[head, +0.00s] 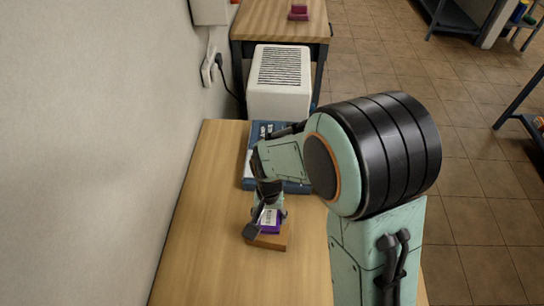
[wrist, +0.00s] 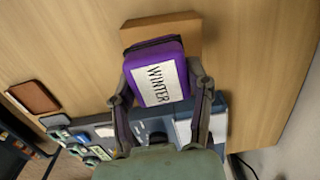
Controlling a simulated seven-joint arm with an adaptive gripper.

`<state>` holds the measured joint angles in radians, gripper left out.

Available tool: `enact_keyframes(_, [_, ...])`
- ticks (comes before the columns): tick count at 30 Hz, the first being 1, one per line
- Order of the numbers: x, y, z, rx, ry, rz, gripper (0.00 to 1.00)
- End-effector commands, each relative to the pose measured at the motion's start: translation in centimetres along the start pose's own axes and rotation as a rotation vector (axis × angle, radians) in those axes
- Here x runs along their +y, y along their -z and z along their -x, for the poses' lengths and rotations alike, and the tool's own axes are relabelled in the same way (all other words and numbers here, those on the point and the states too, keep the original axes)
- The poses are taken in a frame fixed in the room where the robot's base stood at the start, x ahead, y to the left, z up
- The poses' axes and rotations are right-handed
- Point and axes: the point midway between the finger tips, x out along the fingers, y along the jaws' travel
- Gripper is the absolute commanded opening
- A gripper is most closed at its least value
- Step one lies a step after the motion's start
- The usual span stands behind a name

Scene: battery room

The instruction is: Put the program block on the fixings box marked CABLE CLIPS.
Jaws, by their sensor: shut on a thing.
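The program block is purple with a white label reading WINTER (wrist: 135,72). In the head view its purple side (head: 268,230) shows under my gripper. My gripper (wrist: 161,84) is shut on the block, one finger on each side. In the head view my gripper (head: 268,206) points down at the table. A flat wooden piece (wrist: 183,33) lies below or just behind the block; I cannot tell whether they touch. It also shows in the head view (head: 270,243). No CABLE CLIPS marking is readable, and I cannot single out that fixings box.
A blue tray-like thing (head: 250,178) lies behind my gripper, partly hidden by my arm. Small items with pale labels (wrist: 78,140) show at lower left in the wrist view, near a brown flat item (wrist: 34,97). A white vented box (head: 279,95) stands beyond. The near table (head: 215,270) is clear.

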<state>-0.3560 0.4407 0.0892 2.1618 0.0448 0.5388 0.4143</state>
Motion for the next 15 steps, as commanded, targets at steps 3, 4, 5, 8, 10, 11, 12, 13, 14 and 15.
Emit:
enact_keyframes(3, [-0.3, 0.7, -1.0, -0.001, -0.001, 0.000, 0.13])
enact_keyframes(4, [-0.3, 0.7, -1.5, -0.003, -0.002, 0.000, 0.13])
enact_keyframes(5, [-0.3, 0.7, -2.0, -0.004, -0.002, 0.000, 0.13])
enact_keyframes(8, [-0.3, 0.7, -3.4, -0.003, -0.002, 0.000, 0.13])
enact_keyframes(10, [-0.3, 0.7, -3.9, 0.000, -0.001, 0.000, 0.13])
enact_keyframes(11, [-0.3, 0.7, -4.0, 0.000, -0.001, 0.000, 0.13])
enact_keyframes(12, [-0.3, 0.7, -4.0, 0.001, 0.000, 0.000, 0.13])
enact_keyframes(13, [-0.3, 0.7, -4.0, 0.001, 0.000, 0.000, 0.13])
enact_keyframes(14, [-0.3, 0.7, -3.9, 0.001, 0.000, 0.000, 0.13])
enact_keyframes(15, [-0.3, 0.7, -3.9, 0.001, 0.000, 0.000, 0.13])
